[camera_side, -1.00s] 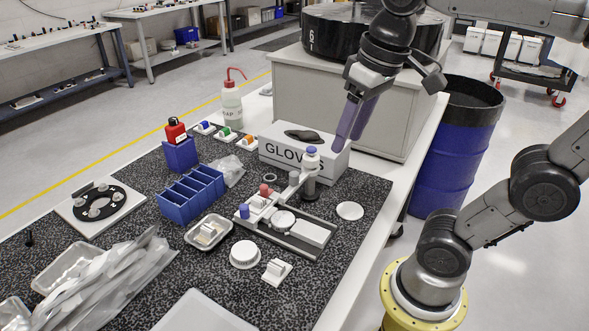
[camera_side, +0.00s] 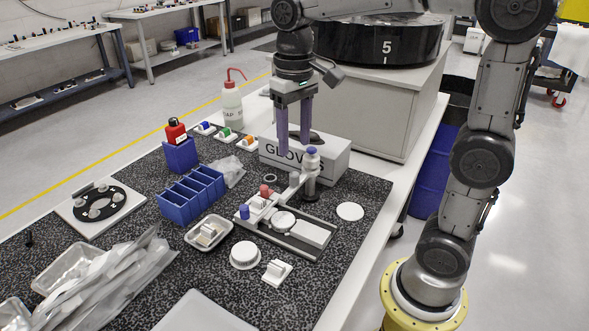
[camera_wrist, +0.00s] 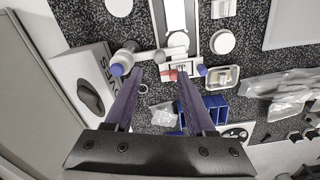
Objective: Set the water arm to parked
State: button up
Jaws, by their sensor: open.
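The mirror fixture (camera_side: 305,233) stands on the speckled mat, with a white round disc (camera_side: 283,221) and a pale rectangular block on its rail. A light arm (camera_side: 294,186) reaches from it to a grey post with a blue cap (camera_side: 312,150). I cannot tell for sure that this is the water arm. A red knob (camera_side: 265,190) and a blue knob (camera_side: 244,211) sit at the fixture's left end; the wrist view also shows the red knob (camera_wrist: 170,75). My gripper (camera_side: 294,145) is open and empty, pointing down above the glove box, behind the fixture. It also shows in the wrist view (camera_wrist: 160,74).
The glove box (camera_side: 320,160) stands right behind the post. A blue divided bin (camera_side: 191,193), a small metal tray (camera_side: 208,232) and a white round cap (camera_side: 244,254) lie around the fixture. A wash bottle (camera_side: 232,103) stands behind left. A black drum (camera_side: 380,45) tops the cabinet.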

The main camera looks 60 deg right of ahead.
aim_at(294, 174)
notch_tip(294, 174, down, 8)
jog(key=shift+r, duration=0.1)
dwell(0.4)
grip_shut()
dwell(1.2)
